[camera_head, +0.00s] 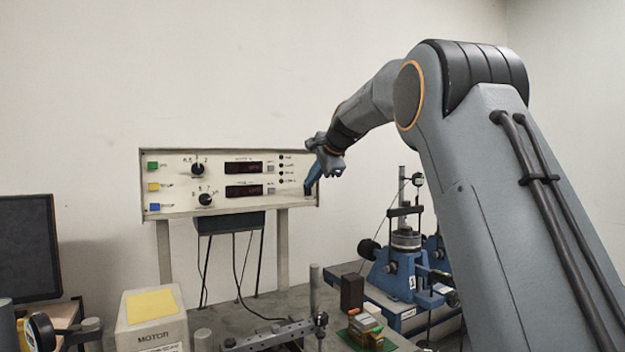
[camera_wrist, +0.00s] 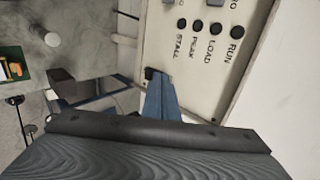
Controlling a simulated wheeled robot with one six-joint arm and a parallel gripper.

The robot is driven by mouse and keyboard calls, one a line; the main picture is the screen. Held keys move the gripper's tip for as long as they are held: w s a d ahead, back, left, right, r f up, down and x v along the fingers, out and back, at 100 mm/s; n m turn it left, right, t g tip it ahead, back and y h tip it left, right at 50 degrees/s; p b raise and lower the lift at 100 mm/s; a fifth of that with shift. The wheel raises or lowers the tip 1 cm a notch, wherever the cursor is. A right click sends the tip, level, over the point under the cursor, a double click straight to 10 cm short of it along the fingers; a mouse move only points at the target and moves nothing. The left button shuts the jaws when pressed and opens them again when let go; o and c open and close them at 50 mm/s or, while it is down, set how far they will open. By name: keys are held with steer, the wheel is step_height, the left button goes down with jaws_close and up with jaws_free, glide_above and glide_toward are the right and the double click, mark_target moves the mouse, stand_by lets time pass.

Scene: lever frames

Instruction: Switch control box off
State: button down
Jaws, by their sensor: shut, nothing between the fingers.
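The control box (camera_head: 225,205) is a cream panel on two posts, with knobs, two dark displays and coloured buttons. Its panel also shows in the wrist view (camera_wrist: 205,75), turned sideways, with dark round lamps labelled RUN, LOAD, PEAK and STALL. My gripper (camera_head: 309,188) is at the panel's right end, its blue fingers pointing down. In the wrist view, my shut blue fingers (camera_wrist: 158,88) reach a small black switch (camera_wrist: 151,73) near the panel's edge. The fingertips partly cover it. I cannot tell whether they touch it or which way it is set.
A blue test machine (camera_head: 395,270) stands right of the panel. A white motor box (camera_head: 150,318), a metal fixture (camera_head: 270,335) and a green board with blocks (camera_head: 375,338) are in front. A dark monitor (camera_head: 28,245) is at the left. The wall behind is bare.

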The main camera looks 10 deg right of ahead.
steer(key=shift+r, duration=0.1)
steer(key=shift+r+p, duration=0.75)
steer(key=shift+p, duration=0.25)
steer(key=b+v, duration=0.3)
steer(key=v, duration=1)
steer(key=shift+w+r, duration=0.1)
steer(key=shift+r, duration=0.05)
